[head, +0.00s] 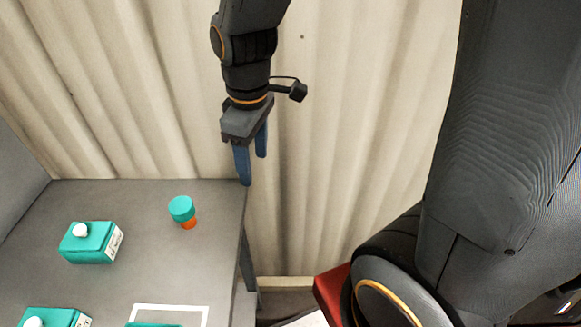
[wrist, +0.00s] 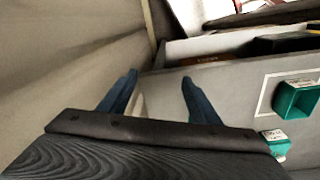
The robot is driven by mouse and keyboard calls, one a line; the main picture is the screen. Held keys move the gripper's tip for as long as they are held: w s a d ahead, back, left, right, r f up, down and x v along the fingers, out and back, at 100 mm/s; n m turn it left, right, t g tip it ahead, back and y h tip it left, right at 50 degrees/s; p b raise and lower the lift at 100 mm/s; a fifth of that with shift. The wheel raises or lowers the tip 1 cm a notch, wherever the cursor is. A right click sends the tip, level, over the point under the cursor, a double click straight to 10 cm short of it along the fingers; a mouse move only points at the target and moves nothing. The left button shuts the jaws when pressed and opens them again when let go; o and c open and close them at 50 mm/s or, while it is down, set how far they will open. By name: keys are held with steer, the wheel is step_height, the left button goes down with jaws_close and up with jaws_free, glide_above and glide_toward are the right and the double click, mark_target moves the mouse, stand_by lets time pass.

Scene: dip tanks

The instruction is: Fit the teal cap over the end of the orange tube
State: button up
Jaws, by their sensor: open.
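The teal cap (head: 181,208) sits on the upper end of the orange tube (head: 189,223), near the back right of the grey table in the head view. Only a short stretch of orange shows below the cap; I cannot tell how far the cap covers the tube. My gripper (head: 253,171) points down, open and empty, above and to the right of the cap, by the table's right edge. In the wrist view its two blue fingers (wrist: 159,78) are apart with nothing between them. Cap and tube are not visible in the wrist view.
A teal carton with a white knob (head: 90,243) stands left of the tube, and another (head: 52,318) is at the bottom left. A white outline (head: 170,306) marks the table; an open teal box (wrist: 297,98) sits inside it. A corrugated wall (head: 340,130) rises behind.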

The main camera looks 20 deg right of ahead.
steer(key=s+d+f+m, duration=0.3)
steer(key=d+m, duration=0.4)
steer(key=m, duration=0.2)
steer(key=shift+d+m, duration=0.2)
steer(key=shift+m, duration=0.2)
